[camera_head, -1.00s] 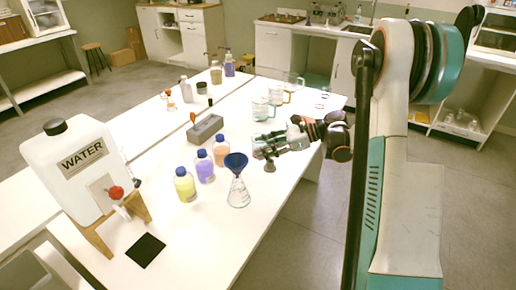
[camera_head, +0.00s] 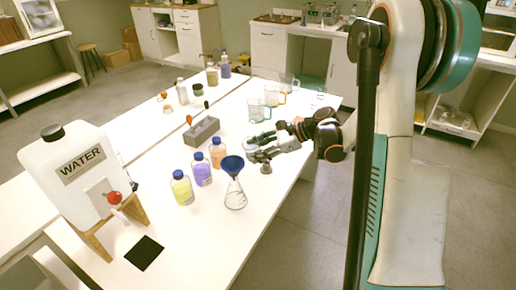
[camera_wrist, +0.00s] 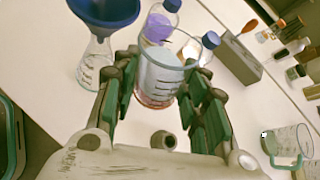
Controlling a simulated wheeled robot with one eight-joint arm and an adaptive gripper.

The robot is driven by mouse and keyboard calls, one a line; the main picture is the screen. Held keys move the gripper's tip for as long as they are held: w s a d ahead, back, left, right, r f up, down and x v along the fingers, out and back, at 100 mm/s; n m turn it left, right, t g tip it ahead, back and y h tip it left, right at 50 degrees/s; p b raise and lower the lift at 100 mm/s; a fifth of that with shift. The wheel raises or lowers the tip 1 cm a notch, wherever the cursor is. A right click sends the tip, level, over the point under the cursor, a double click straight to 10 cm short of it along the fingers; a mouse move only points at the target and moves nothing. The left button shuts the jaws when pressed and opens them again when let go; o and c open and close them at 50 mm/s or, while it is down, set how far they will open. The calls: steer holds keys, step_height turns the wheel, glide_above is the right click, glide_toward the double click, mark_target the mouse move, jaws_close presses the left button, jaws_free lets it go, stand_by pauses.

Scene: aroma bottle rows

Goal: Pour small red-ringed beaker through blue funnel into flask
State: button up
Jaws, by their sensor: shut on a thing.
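The small clear beaker (camera_wrist: 163,78) with a red ring near its base is between my gripper's fingers. My gripper (camera_head: 256,148) is shut on it, and the beaker looks near upright. The blue funnel (camera_head: 232,164) sits in the neck of the clear conical flask (camera_head: 236,196) on the white table. In the wrist view the funnel (camera_wrist: 106,10) and flask (camera_wrist: 97,66) are left of the beaker, apart from it. In the head view the gripper is behind and right of the funnel. The head view partly hides the beaker behind the fingers.
Yellow (camera_head: 182,188), purple (camera_head: 202,170) and orange (camera_head: 217,154) blue-capped bottles stand left of the flask. A grey block (camera_head: 202,131) lies behind them. Larger beakers (camera_head: 272,95) stand farther back. The water tank (camera_head: 76,170) is at left. Table front of the flask is clear.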

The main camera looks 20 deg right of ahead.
mark_target(250, 150)
steer(key=shift+s+a+r+h+p, duration=0.1)
steer(key=shift+a+r+h+p, duration=0.2)
steer(key=shift+h+p, duration=0.15)
steer(key=shift+s+a+r+n+p, duration=0.1)
steer(key=shift+a+r+n+p, duration=0.1)
steer(key=shift+r+p, duration=0.35)
steer(key=shift+s+a+r+n+p, duration=0.1)
steer(key=shift+r+n+p, duration=0.1)
steer(key=shift+r+p, duration=0.35)
steer(key=shift+r+h+p, duration=0.25)
steer(key=shift+p, duration=0.1)
steer(key=shift+a+r+p, duration=0.15)
steer(key=shift+r+p, duration=0.15)
steer(key=shift+p, duration=0.05)
steer(key=shift+r+t, duration=0.1)
steer(key=shift+t, duration=0.2)
steer(key=shift+s+a+r+h+p, duration=0.1)
steer(key=shift+r+h+p, duration=0.1)
steer(key=shift+h+p, duration=0.15)
steer(key=shift+s+a+r+n+h+p, duration=0.15)
steer(key=shift+a+r+n+h+p, duration=0.15)
steer(key=shift+r+p, duration=0.3)
steer(key=shift+s+a+r+n+h+p, duration=0.15)
steer(key=shift+a+r+n+p, duration=0.15)
steer(key=shift+p, duration=0.35)
